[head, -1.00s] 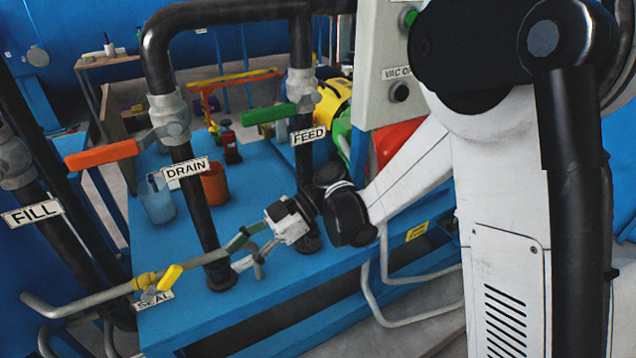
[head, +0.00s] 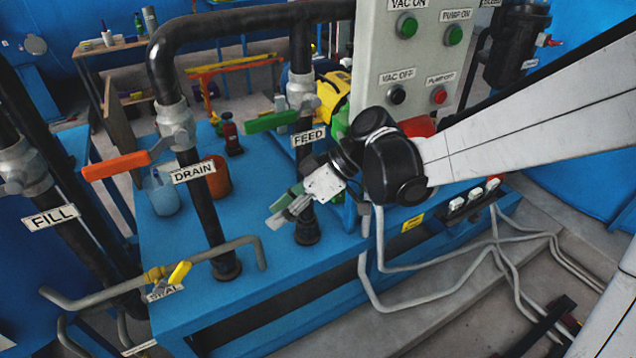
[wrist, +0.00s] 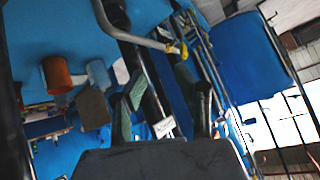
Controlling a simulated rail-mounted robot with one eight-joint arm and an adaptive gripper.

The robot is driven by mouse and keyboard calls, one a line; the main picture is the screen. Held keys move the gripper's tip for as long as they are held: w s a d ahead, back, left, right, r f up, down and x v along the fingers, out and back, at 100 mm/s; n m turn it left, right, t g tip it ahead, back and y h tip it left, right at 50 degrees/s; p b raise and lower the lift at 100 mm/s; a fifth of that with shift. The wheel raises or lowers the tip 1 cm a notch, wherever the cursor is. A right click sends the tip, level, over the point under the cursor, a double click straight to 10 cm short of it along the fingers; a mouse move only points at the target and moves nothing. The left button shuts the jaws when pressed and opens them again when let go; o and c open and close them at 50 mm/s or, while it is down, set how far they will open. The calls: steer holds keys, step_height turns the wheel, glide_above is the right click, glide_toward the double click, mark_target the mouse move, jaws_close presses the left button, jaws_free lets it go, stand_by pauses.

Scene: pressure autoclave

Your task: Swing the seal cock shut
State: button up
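The seal cock's yellow handle (head: 180,273) sits on a thin grey pipe (head: 215,253) at lower left in the head view, above the SEAL label (head: 165,292). The handle slants up and right, at an angle to the pipe. In the wrist view the yellow handle (wrist: 183,50) shows small, beyond the fingertips. My gripper (head: 281,212) is right of the handle and of the pipe's bent end, apart from both, in front of the FEED pipe. In the wrist view my gripper (wrist: 160,78) has its two fingers spread, with nothing held between them.
The DRAIN pipe (head: 208,215) and FEED pipe (head: 305,180) stand upright near my gripper. An orange lever (head: 115,165) and a green lever (head: 270,121) stick out left. Blue and orange cups stand on the blue bench (head: 185,310). A button panel (head: 420,60) is at the right.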

mark_target(172, 279)
steer(key=s+d+r+m+t+h+p, duration=0.1)
steer(key=d+r+m+t+h+p, duration=0.1)
steer(key=d+r+m, duration=0.3)
steer(key=shift+s+d+r+t+p, duration=0.15)
steer(key=shift+d+r+t+p, duration=0.45)
steer(key=shift+d+p, duration=0.45)
steer(key=shift+d, duration=0.1)
